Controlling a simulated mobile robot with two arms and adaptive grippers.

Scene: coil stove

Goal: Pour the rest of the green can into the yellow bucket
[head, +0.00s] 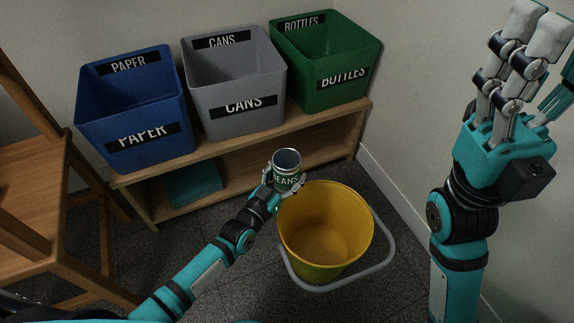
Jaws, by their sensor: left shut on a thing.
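A low wooden shelf (270,134) holds a blue PAPER bin (180,125), a grey CANS bin (215,70) and a green BOTTLES bin (345,60). A teal item (190,187) lies on its lower level. A wooden chair (45,185) stands at left. A wall is at right.

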